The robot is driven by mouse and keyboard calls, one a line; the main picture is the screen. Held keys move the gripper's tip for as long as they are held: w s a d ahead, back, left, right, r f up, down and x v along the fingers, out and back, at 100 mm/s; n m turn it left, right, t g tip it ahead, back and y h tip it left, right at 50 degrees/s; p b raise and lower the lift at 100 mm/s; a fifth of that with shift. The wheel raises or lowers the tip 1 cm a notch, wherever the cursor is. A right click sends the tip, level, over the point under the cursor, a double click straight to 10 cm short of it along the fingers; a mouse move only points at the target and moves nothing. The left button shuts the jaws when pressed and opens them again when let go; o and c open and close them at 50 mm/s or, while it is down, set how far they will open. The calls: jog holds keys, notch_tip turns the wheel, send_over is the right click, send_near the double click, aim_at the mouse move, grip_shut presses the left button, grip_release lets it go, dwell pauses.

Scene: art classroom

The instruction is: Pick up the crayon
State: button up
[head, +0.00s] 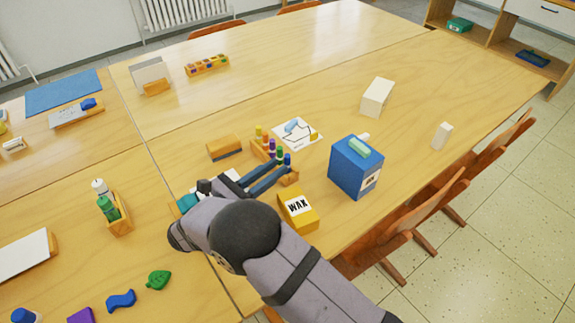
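Several upright crayons stand in a row in a small wooden holder (289,179) near the middle of the table. Their tips show yellow, orange, red, purple, green and blue; the blue crayon (287,160) is at the near end. Which one is the task's crayon I cannot tell. My gripper (284,168) reaches in from the left, its two dark fingers apart with a gap between them. The fingertips are at the near end of the holder, close to the blue and green crayons. The fingers hide part of the holder, and I cannot tell whether they touch a crayon.
A yellow WAX box (298,211) stands just in front of the holder. A blue box (356,167) with a pale green block on top is to the right. An orange block (224,147) lies left, and a paper (297,134) behind. The far table is mostly clear.

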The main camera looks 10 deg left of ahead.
aim_at(287, 161)
jog(key=shift+p+x, duration=0.4)
jog(key=shift+x, duration=2.2)
jog(key=shift+f, duration=0.15)
grip_shut()
